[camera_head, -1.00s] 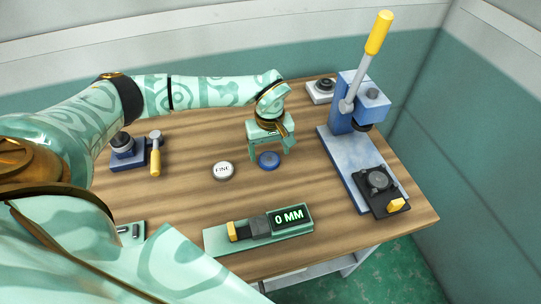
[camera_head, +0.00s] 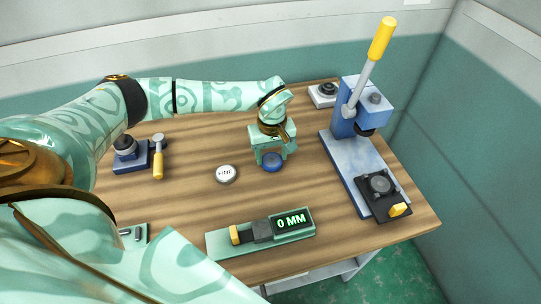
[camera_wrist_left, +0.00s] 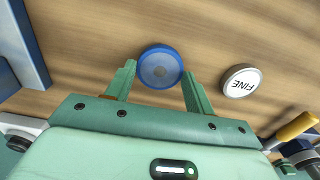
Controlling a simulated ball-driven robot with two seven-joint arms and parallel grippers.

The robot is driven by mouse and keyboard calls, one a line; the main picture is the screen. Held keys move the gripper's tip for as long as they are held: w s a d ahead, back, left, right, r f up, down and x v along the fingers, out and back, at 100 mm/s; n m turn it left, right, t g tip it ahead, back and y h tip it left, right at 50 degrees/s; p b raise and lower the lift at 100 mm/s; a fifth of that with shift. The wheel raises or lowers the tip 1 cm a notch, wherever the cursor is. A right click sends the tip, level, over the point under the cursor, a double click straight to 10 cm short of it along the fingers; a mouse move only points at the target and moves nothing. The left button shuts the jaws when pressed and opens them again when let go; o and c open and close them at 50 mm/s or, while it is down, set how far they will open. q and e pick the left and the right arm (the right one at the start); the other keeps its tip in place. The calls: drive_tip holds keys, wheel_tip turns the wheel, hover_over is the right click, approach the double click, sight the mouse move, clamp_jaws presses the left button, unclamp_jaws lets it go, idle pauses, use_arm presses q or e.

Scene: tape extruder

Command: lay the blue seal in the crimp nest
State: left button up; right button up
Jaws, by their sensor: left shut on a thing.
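The blue seal (camera_head: 272,161) is a small round disc with a raised rim at the middle of the wooden table. My left gripper (camera_head: 269,160) reaches down over it from behind. In the left wrist view the seal (camera_wrist_left: 160,66) sits between the two fingertips (camera_wrist_left: 158,75), which are shut on it. The seal seems to be at table height; I cannot tell whether it touches the wood. What looks like the crimp nest (camera_head: 380,185) is a dark round seat on a black plate with a yellow handle, at the front of the blue press. It looks empty. My right gripper is not in view.
A white disc marked FINE (camera_head: 226,174) lies just left of the seal. A green gauge reading 0 MM (camera_head: 262,233) lies in front. The blue press (camera_head: 347,121) with its raised yellow-tipped lever stands right. A small blue device (camera_head: 132,155) stands left. Wood between seal and press is clear.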

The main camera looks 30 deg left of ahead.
sight(272, 161)
use_arm(q)
drive_tip(key=shift+r+p, duration=2.7)
drive_tip(key=shift+r, duration=0.75)
